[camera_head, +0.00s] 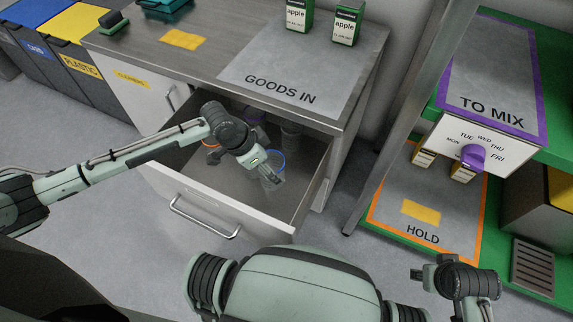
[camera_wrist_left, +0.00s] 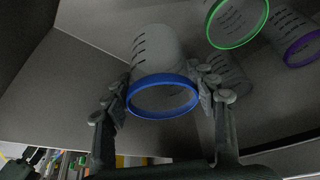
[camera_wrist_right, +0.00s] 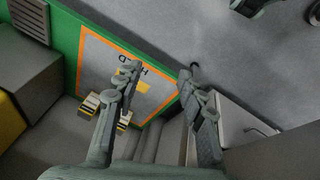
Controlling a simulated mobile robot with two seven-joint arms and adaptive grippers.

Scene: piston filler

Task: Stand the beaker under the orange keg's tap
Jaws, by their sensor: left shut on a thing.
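A clear beaker with a blue rim (camera_head: 276,163) stands in the open drawer. My left gripper (camera_head: 270,176) reaches down into the drawer. In the left wrist view the blue-rimmed beaker (camera_wrist_left: 158,60) sits between the two fingers of my left gripper (camera_wrist_left: 165,92), which is shut on it. My right gripper (camera_wrist_right: 160,80) is open and empty; it shows in the head view (camera_head: 432,275) at the lower right. No keg or tap shows in any view.
The open drawer (camera_head: 190,187) also holds beakers with green (camera_wrist_left: 238,40), purple (camera_wrist_left: 300,48) and orange (camera_head: 211,148) rims. The HOLD mat (camera_head: 385,222) lies on a green shelf at the right. A metal post (camera_head: 410,105) stands between drawer and shelf.

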